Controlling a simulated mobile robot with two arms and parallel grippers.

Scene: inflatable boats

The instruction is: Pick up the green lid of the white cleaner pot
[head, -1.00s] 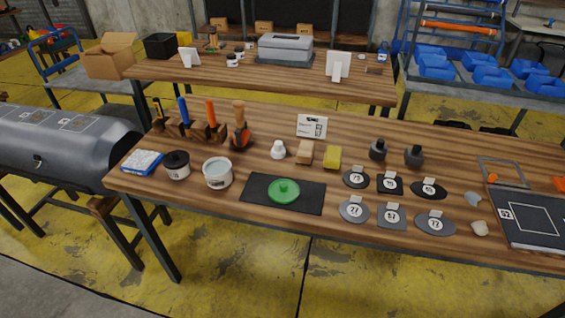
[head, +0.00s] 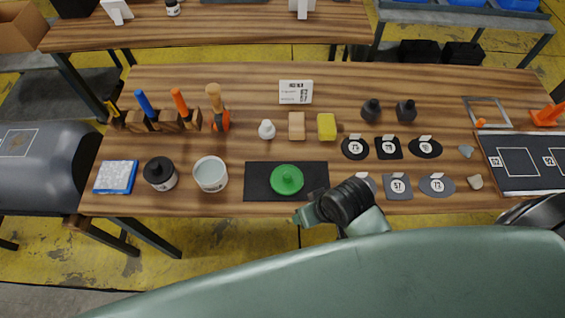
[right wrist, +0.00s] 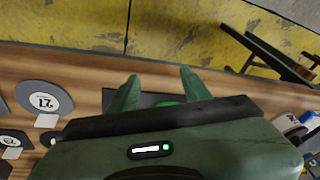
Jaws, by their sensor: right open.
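The green lid (head: 287,180) lies flat, knob up, on a black mat (head: 257,190) near the table's front edge. The white cleaner pot (head: 211,175) stands open to the left of the mat. My right gripper (head: 303,216) is open and empty at the mat's front right corner, close to the lid but apart from it in the head view. In the right wrist view its two fingers (right wrist: 158,92) are spread, with a sliver of the green lid (right wrist: 168,101) between them. The wrist body hides most of the lid there. My left gripper is not in view.
Numbered grey patches (head: 397,186) lie right of the mat.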

